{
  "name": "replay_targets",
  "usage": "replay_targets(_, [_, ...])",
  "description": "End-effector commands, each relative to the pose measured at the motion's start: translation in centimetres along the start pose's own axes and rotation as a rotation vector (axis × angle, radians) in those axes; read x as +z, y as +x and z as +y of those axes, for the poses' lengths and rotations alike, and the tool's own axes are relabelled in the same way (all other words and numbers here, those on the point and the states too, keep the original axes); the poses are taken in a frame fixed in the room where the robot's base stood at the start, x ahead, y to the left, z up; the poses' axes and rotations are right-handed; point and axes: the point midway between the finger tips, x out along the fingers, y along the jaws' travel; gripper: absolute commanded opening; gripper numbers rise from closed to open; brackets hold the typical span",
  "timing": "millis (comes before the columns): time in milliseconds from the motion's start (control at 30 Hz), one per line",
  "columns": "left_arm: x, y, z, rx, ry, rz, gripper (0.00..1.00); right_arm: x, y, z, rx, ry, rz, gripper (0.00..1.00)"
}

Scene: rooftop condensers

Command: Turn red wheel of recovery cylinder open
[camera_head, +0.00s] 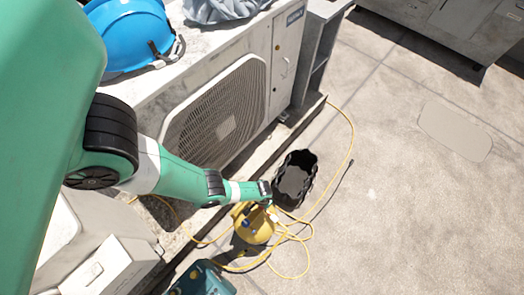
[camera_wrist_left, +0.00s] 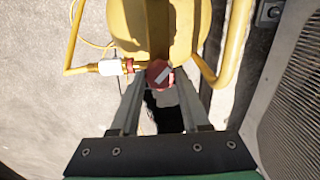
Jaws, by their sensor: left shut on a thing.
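The yellow recovery cylinder (camera_head: 254,228) stands on the ground beside the condenser unit, and its upper body (camera_wrist_left: 125,28) fills the top of the left wrist view. The red wheel (camera_wrist_left: 159,73) sits on its valve, with a white and brass hose fitting to its left. My left gripper (camera_wrist_left: 160,82) has one finger on each side of the red wheel and is shut on it. In the head view my left gripper (camera_head: 266,193) is over the cylinder's top and hides the wheel. My right gripper is in neither view.
A black open bin (camera_head: 309,165) stands just beyond the cylinder. A yellow hose (camera_head: 349,140) loops over the ground around both. The condenser (camera_head: 262,100) carries a blue helmet (camera_head: 128,30) and a grey cloth (camera_head: 215,8). A teal case (camera_head: 205,280) is in front.

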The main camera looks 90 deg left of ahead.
Motion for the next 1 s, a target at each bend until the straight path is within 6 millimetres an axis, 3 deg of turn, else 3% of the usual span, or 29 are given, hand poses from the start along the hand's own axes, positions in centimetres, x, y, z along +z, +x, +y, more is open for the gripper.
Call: replay_targets(1000, [0.04,0.10,-0.04,0.000,-0.964,0.000,0.00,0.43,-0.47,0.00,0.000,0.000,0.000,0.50])
